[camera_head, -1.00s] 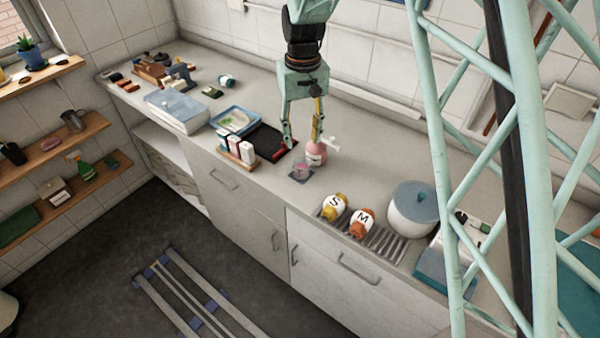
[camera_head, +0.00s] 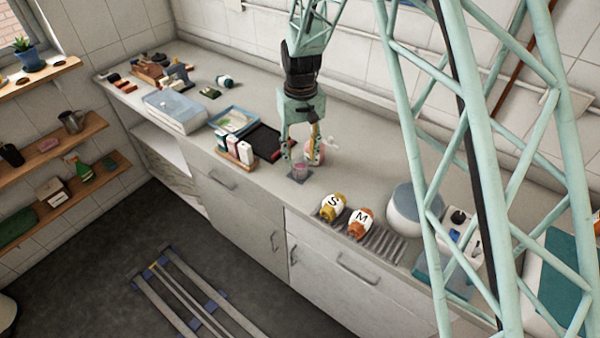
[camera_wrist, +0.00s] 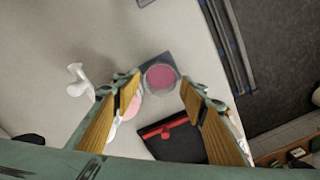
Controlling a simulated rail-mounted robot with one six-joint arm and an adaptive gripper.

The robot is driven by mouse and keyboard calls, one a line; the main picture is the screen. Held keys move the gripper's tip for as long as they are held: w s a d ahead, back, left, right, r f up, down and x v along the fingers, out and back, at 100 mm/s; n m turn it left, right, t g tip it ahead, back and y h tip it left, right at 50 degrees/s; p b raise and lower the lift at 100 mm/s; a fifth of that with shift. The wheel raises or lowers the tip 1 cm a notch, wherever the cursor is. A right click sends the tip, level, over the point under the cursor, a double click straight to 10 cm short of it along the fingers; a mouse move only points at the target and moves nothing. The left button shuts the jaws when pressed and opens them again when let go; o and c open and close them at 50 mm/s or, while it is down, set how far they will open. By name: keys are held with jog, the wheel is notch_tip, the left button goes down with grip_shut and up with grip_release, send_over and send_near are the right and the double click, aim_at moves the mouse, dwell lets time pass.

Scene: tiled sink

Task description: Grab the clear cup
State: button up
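The clear cup (camera_wrist: 161,78) holds something pink and stands on a dark square coaster (camera_wrist: 150,62). In the head view the cup (camera_head: 300,169) is near the counter's front edge. My gripper (camera_head: 301,160) is open and points down just above and behind the cup. In the wrist view my gripper (camera_wrist: 160,84) has its fingers spread to the left and right, with the cup between and beyond the tips. I cannot tell whether the fingers reach down to the cup's sides.
A pink bottle (camera_head: 318,153) with a white spout (camera_wrist: 78,82) stands close by, partly behind a finger. A black tray with a red item (camera_wrist: 166,131) lies on the cup's other side. Jars marked S (camera_head: 333,205) and M (camera_head: 361,221) sit on a rack to the right.

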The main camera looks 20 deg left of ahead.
aim_at(300, 166)
jog(key=shift+f, duration=0.35)
jog(key=shift+f, duration=0.1)
jog(key=shift+a+f, duration=0.1)
jog(key=shift+f, duration=2.4)
jog(key=c, duration=0.7)
jog(key=shift+r, duration=0.1)
jog(key=shift+r, duration=4.9)
